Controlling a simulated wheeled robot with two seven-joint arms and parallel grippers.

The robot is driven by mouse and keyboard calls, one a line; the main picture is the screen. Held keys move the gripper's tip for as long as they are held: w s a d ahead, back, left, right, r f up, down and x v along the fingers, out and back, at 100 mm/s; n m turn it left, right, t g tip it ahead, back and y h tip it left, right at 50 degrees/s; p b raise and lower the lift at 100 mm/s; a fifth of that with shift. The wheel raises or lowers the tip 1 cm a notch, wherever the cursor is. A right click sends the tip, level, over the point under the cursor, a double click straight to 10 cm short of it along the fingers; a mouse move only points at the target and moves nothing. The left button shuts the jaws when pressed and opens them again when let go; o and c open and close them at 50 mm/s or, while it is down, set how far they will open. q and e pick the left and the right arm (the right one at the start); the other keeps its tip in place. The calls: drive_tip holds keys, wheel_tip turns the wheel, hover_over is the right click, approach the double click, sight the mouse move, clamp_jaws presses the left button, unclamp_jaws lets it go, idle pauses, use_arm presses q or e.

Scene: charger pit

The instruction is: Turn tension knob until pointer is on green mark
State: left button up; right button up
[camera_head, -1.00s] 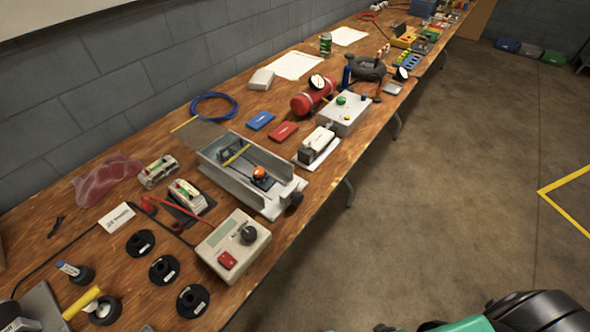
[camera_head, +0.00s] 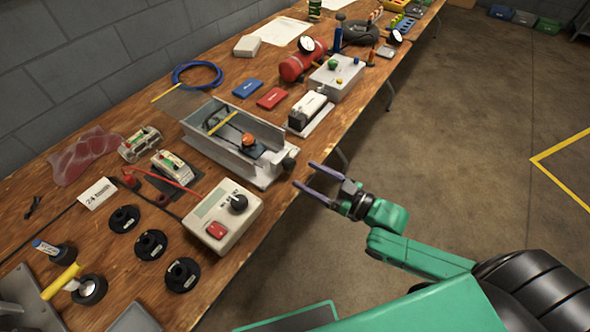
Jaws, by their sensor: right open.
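A grey metal channel fixture (camera_head: 215,150) stands near the table's front edge, with an orange-topped part (camera_head: 248,140) and a yellow strip (camera_head: 222,123) inside it. A dark round knob (camera_head: 289,163) sticks out of its near right end; it looks like the tension knob. The pointer and green mark are too small to make out. My right gripper (camera_head: 304,173) is open and empty. Its two purple-grey fingers point left toward the knob, and a contact with it cannot be told. My left gripper is not in view.
A beige meter box (camera_head: 205,240) with a black dial and red button stands left of the channel. A white device (camera_head: 308,108) on a plate and a grey box (camera_head: 337,78) stand to its right. Floor (camera_head: 450,150) lies open beyond the table edge.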

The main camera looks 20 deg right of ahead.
sight(292, 167)
drive_tip(key=x, duration=0.5)
clamp_jaws()
drive_tip(key=shift+m, duration=0.3)
drive_tip(key=shift+m+p, duration=0.5)
drive_tip(key=shift+m, duration=0.6)
drive_tip(key=shift+m+p, duration=0.35)
drive_tip(key=shift+m, duration=1.15)
unclamp_jaws()
